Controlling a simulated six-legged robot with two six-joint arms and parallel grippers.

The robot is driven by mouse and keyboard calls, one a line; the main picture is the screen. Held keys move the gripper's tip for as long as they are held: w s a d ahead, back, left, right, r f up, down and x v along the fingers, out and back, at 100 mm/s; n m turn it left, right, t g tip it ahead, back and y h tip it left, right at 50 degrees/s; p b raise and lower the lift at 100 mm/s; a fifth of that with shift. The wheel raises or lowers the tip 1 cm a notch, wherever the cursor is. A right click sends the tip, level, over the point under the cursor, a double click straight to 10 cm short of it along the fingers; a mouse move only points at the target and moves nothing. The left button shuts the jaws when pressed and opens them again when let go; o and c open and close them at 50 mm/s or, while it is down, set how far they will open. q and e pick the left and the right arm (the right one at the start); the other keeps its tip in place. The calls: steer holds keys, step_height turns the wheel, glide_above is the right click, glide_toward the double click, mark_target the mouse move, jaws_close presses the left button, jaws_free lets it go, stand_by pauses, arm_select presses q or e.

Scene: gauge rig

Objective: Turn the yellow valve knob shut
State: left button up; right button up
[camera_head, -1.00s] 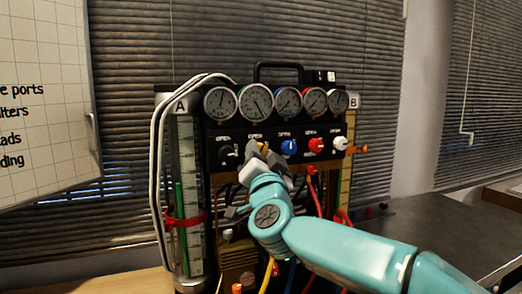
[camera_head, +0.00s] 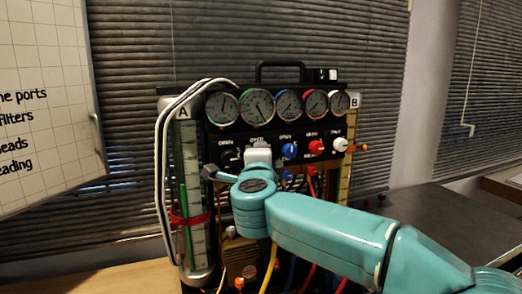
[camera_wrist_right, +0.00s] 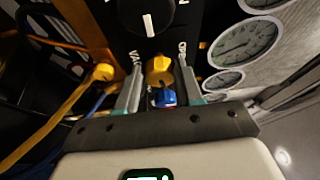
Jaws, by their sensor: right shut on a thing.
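The yellow valve knob (camera_wrist_right: 159,68) shows between the two fingers of my right gripper (camera_wrist_right: 159,62) in the right wrist view. The fingers are shut on its sides. In the head view my right gripper (camera_head: 258,152) is against the black valve panel, in the second place from the left, and hides the yellow knob. My left gripper is in neither view.
The blue knob (camera_head: 289,150), red knob (camera_head: 316,147) and white knob (camera_head: 340,145) sit to the right. A black knob (camera_wrist_right: 148,15) is on the other side. Gauges (camera_head: 258,106) line the top; hoses (camera_head: 268,275) hang below.

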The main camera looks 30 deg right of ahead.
steer(key=shift+r+m+g+p, duration=0.15)
steer(key=shift+m+g+p, duration=0.25)
steer(key=shift+m+p, duration=0.45)
steer(key=shift+m, duration=0.35)
steer(key=o, duration=1)
steer(key=shift+o, duration=0.2)
steer(key=shift+s, duration=0.1)
steer(key=b+v, duration=0.2)
steer(key=v, duration=1.4)
steer(key=shift+s+d+r, duration=0.1)
steer(key=shift+s+r, duration=0.05)
steer(key=shift+r, duration=0.05)
